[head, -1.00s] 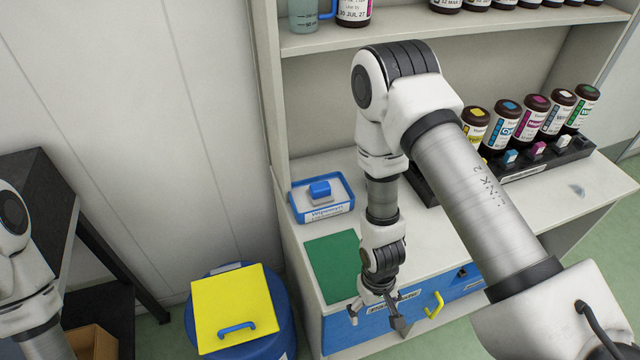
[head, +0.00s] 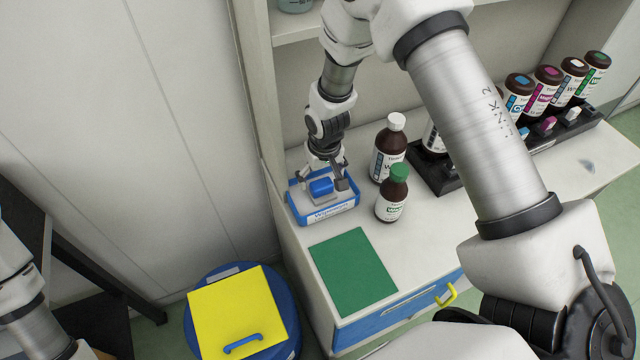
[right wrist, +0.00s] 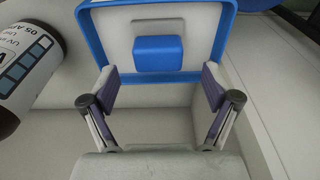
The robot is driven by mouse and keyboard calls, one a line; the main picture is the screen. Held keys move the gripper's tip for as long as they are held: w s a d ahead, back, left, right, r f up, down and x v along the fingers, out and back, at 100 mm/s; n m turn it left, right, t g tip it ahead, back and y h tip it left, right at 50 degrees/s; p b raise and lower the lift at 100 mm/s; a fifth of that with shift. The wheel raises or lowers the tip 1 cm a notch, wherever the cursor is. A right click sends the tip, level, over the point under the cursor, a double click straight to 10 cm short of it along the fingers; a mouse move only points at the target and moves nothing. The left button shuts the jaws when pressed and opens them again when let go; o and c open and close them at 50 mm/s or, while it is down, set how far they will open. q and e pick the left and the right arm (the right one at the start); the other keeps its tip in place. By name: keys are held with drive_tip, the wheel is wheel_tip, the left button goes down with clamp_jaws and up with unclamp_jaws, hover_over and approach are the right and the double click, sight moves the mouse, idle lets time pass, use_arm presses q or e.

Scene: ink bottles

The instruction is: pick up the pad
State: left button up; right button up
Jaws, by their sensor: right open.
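The pad (head: 321,187), with a blue block on a pale grey base, lies in a blue-rimmed white tray (head: 333,212) at the shelf's left end. My right gripper (head: 323,180) is open over the tray, with a finger to each side of the blue block in the head view. In the right wrist view, the pad's blue block (right wrist: 158,54) lies ahead of and between the open fingers of the gripper (right wrist: 159,87), with nothing held. Contact with the pad cannot be told. My left gripper is out of view; only part of that arm shows.
A white-capped brown bottle (head: 390,150) and a green-capped one (head: 393,195) stand just right of the tray. A green mat (head: 353,270) lies in front. A yellow-lidded blue bin (head: 238,310) stands below left.

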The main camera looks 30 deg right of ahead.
sight(322, 184)
drive_tip(key=f, duration=0.4)
drive_tip(key=shift+w+d+p, duration=0.15)
drive_tip(key=shift+w+p, duration=0.05)
drive_tip(key=shift+p, duration=0.15)
drive_tip(key=shift+s, duration=0.1)
drive_tip(key=c, duration=0.5)
drive_tip(key=shift+r, duration=0.1)
drive_tip(key=c, duration=0.9)
drive_tip(key=shift+o, duration=0.2)
